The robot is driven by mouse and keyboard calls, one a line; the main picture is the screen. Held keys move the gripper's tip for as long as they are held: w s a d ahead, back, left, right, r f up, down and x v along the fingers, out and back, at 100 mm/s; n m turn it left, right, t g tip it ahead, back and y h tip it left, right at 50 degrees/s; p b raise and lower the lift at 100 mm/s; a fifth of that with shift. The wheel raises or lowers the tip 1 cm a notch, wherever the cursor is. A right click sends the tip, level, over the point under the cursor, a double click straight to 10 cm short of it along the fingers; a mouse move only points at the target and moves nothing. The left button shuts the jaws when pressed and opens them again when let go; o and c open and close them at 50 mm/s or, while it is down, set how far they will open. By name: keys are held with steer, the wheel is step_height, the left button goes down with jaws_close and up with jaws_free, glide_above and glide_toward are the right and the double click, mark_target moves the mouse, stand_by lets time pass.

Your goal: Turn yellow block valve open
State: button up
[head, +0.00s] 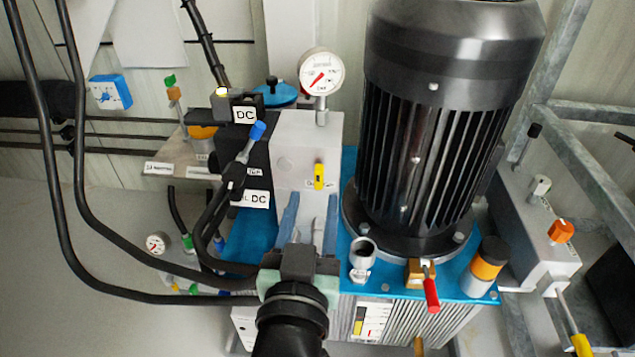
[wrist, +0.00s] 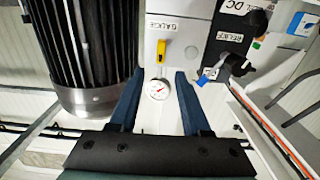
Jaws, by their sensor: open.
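A small yellow valve handle (head: 319,176) stands upright in the picture on the front of the light grey block (head: 300,145). In the wrist view the yellow handle (wrist: 162,50) also points along the picture's vertical, beside a label reading GAUGE. My gripper (head: 311,212) is open and empty, its two blue fingers spread apart below the handle in the head view. In the wrist view my gripper (wrist: 159,76) has the handle just beyond and between the lines of its fingertips. No contact with the handle shows.
A pressure gauge (head: 321,73) tops the block. A large black motor (head: 440,130) stands close on the right. Black hoses (head: 215,215) and a blue-tipped lever (head: 257,132) crowd the left. A red-handled valve (head: 431,294) sits at lower right, and another yellow handle (head: 582,345) farther right.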

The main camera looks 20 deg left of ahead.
mark_target(318, 175)
steer(key=shift+b+x, duration=1.3)
steer(key=shift+x, duration=2)
jaws_close()
